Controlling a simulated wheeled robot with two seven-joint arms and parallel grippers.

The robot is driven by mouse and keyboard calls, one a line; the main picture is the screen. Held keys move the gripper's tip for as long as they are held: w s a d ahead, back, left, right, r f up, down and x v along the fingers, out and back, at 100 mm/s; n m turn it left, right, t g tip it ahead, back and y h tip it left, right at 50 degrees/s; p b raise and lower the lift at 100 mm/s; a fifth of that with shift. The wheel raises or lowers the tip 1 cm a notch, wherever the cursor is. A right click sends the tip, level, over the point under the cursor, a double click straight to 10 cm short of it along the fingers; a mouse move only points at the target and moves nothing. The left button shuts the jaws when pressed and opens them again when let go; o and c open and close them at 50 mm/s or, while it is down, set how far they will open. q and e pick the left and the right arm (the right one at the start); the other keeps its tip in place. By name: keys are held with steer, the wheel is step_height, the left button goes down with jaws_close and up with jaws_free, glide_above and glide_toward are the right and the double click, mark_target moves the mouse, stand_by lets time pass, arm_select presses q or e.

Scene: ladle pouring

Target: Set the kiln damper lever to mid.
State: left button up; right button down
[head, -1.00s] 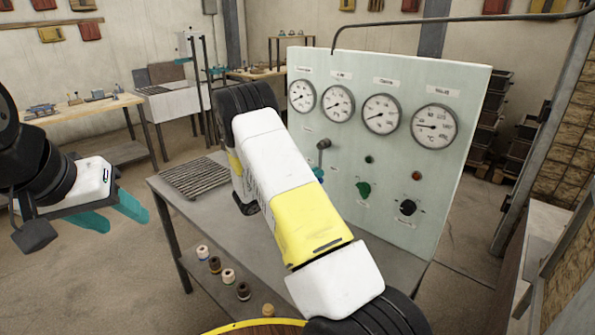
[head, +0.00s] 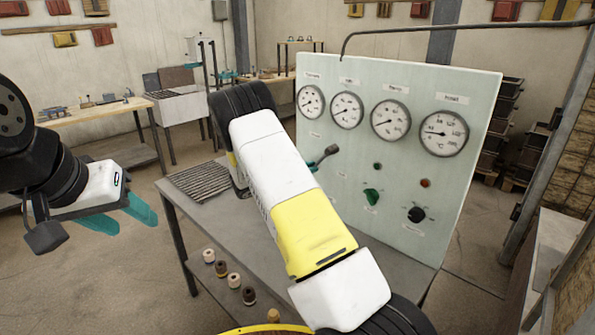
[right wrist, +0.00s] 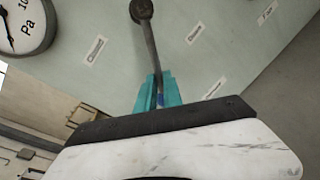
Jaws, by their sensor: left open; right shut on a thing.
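The kiln damper lever (head: 323,157) is on the upright pale panel (head: 459,195), under the gauges. Its dark round hub (head: 331,150) lies at the upper right end of the visible rod, which slants down and left. In the right wrist view the rod (right wrist: 152,50) runs from the hub down between the teal fingers. My right gripper (right wrist: 158,92) is shut on the lever's free end; in the head view my forearm hides most of it. My left gripper (head: 125,215) is open and empty, left of the table, well away from the panel.
Gauges (head: 391,119) line the panel's top; a green knob (head: 372,196) and a black knob (head: 416,214) sit lower right. A pipe crosses above the panel.

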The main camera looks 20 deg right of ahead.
steer(key=shift+w+a+r+m, duration=0.3)
steer(key=shift+w+r+m, duration=0.1)
steer(key=shift+m, duration=0.2)
steer(key=c, duration=1.5)
jaws_free()
steer(key=v, duration=0.7)
steer(key=shift+s+a+r, duration=0.1)
steer(key=shift+s+a, duration=0.15)
steer(key=shift+a, duration=0.05)
